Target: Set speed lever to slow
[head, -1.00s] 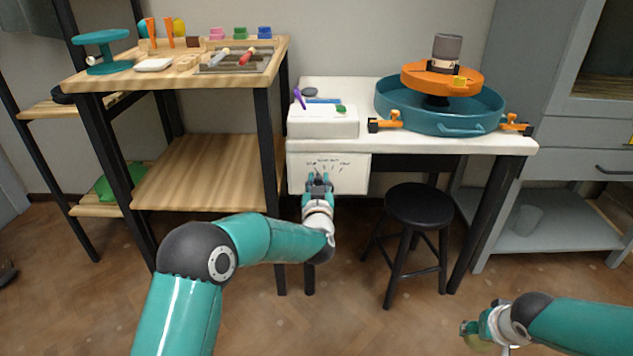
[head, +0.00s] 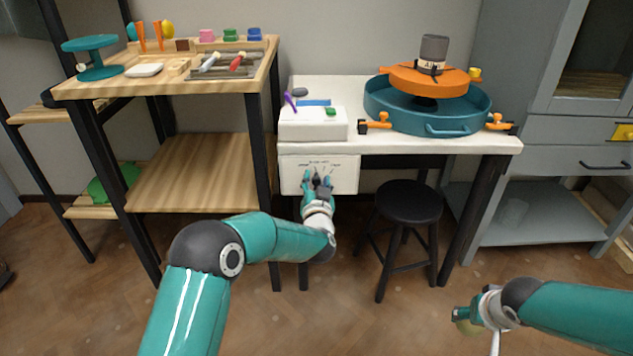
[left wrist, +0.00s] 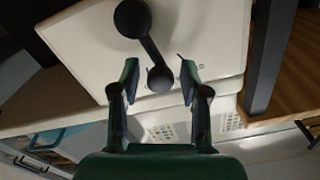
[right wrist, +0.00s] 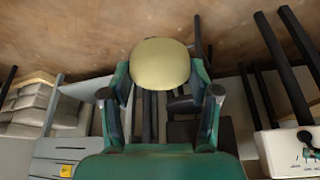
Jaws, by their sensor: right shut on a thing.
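The speed lever (left wrist: 148,50) is a black arm with a round knob on a white control panel (head: 292,180) below the wheel table. In the left wrist view its knob lies between my left gripper's fingers (left wrist: 159,76). Those fingers are open, with a gap on each side of the knob. In the head view my left gripper (head: 318,182) is at the panel front, and the lever is small and partly hidden. The panel's markings are too small to read. My right gripper (head: 462,318) is shut on a pale yellow round thing (right wrist: 160,65), low at the right.
A blue basin (head: 400,118) with an orange wheel head (head: 405,82) and a dark cylinder (head: 434,50) stands on the white table (head: 460,145). A black stool (head: 408,200) is right of my left gripper. A wooden bench (head: 90,90) with tools stands left.

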